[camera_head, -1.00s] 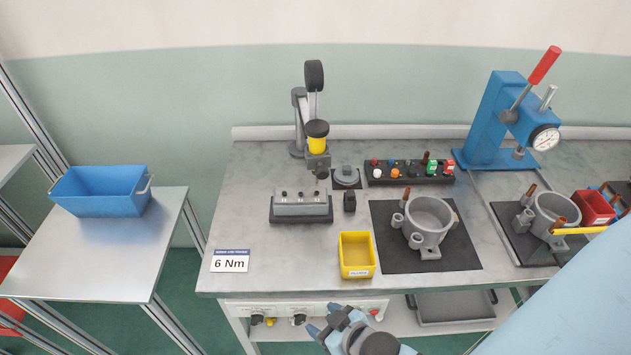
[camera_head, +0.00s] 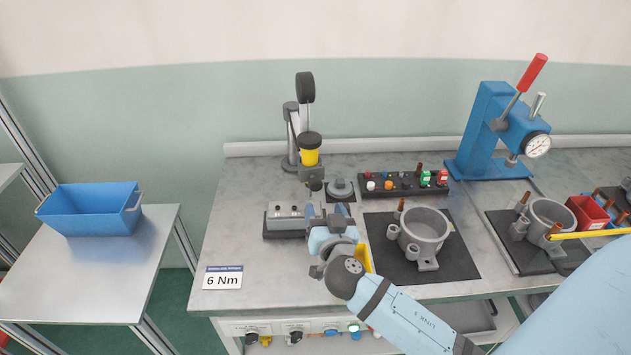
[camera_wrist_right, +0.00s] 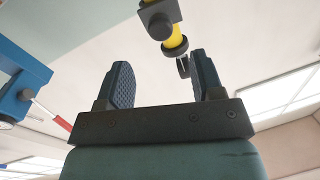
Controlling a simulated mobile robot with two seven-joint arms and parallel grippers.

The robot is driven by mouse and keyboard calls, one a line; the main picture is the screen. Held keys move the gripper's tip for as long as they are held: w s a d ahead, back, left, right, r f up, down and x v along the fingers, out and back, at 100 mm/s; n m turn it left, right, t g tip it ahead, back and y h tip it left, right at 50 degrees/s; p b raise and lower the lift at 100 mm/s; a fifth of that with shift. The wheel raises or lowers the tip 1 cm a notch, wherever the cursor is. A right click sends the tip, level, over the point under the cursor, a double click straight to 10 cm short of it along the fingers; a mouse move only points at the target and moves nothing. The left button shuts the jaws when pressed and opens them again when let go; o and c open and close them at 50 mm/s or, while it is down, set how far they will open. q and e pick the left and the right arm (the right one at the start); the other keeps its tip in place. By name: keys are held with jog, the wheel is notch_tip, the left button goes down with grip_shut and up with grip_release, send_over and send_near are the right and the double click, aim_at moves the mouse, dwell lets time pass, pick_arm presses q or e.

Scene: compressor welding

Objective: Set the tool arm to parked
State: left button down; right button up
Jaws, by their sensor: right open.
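The tool arm (camera_head: 291,140) stands at the back of the bench, a grey post with a jointed arm. From it hangs a tool with a yellow body (camera_head: 309,157) and dark collar, below a black round reel (camera_head: 305,87). My right gripper (camera_head: 325,212) is over the bench in front of the tool, beside the grey fixture block (camera_head: 286,217). In the right wrist view, my right gripper (camera_wrist_right: 160,82) is open with nothing between its fingers, and the yellow tool (camera_wrist_right: 175,40) is beyond the fingertips, apart from them. My left gripper is not in view.
A grey housing (camera_head: 424,232) stands on a black mat to the right. A strip of coloured parts (camera_head: 402,185) lies behind it. A blue press (camera_head: 484,135) stands at the back right. My right arm hides most of the yellow bin (camera_head: 363,259).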

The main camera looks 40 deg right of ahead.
aim_at(317, 187)
jog(key=p+x, duration=0.2)
jog(key=x, duration=0.6)
jog(key=shift+w+r, duration=0.1)
jog(key=shift+w+d, duration=0.3)
jog(key=shift+w, duration=0.35)
jog(key=shift+c, duration=0.4)
grip_shut()
